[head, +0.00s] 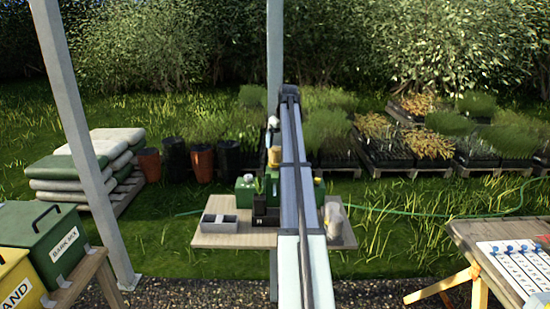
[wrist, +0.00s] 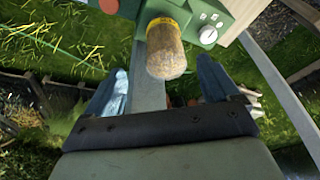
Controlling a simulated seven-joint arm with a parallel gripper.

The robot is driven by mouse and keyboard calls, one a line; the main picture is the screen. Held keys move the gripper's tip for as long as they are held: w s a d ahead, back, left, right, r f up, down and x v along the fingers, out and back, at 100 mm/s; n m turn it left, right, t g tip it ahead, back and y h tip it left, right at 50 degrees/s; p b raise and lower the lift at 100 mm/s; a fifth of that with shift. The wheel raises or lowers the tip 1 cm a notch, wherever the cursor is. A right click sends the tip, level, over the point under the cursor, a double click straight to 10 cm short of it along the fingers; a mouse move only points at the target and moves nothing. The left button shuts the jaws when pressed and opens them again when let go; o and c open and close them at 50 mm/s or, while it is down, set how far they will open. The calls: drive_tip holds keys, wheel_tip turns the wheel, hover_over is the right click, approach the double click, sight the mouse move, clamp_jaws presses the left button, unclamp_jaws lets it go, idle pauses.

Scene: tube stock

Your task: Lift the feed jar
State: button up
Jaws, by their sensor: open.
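The feed jar (wrist: 166,55) is a clear jar of tan grains with a yellow band. In the wrist view it is at the upper middle, in front of a green box with dials (wrist: 207,33). In the head view the jar (head: 274,156) shows just left of my arm, above green and black boxes on the small table. My gripper (wrist: 161,84) is open, with one blue-grey finger left of the jar and one right of it. Gaps show on both sides, and I cannot tell how deep the jar is between them.
The small wooden table (head: 215,240) holds a grey divided tray (head: 219,224) on the left and a black box (head: 266,214). Posts stand at the left and behind my arm. A green bin (head: 42,236) is at the left, and another table (head: 480,236) at the right.

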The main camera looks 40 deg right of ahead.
sight(274, 153)
drive_tip(key=shift+w+a+x, duration=0.1)
drive_tip(key=shift+x, duration=1.05)
drive_tip(key=shift+w+a+x, duration=0.1)
drive_tip(key=shift+x, duration=1.1)
drive_tip(key=shift+w+a+x, duration=0.15)
drive_tip(key=shift+x, duration=1)
drive_tip(key=shift+r, duration=0.1)
drive_tip(key=shift+c, duration=0.4)
drive_tip(key=c, duration=1.1)
